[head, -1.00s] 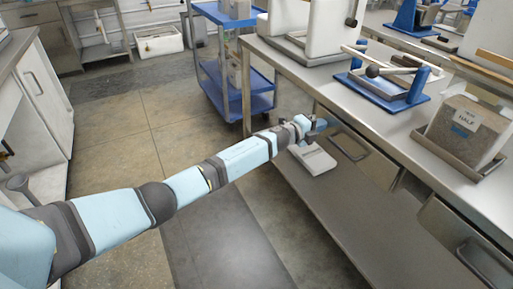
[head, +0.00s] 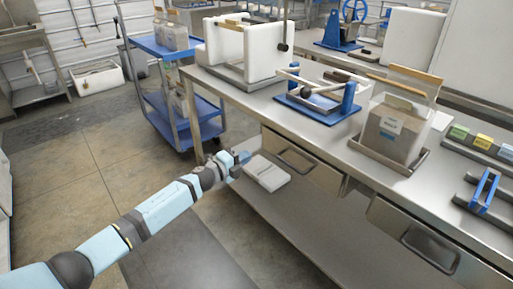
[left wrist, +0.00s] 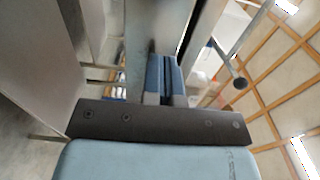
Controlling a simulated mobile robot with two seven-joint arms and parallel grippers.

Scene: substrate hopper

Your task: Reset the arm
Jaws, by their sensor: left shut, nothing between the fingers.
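My left arm reaches in from the lower left in the head view. My left gripper (head: 240,160) is just in front of the left part of the steel workbench (head: 232,92), below its top. The left wrist view shows its two blue fingers (left wrist: 166,75) closed together with nothing between them. My right gripper is in neither view.
Drawers (head: 302,160) front the bench. A blue stand (head: 318,105) and a clear bin of substrate (head: 393,130) stand on top. A blue cart (head: 185,115) is behind.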

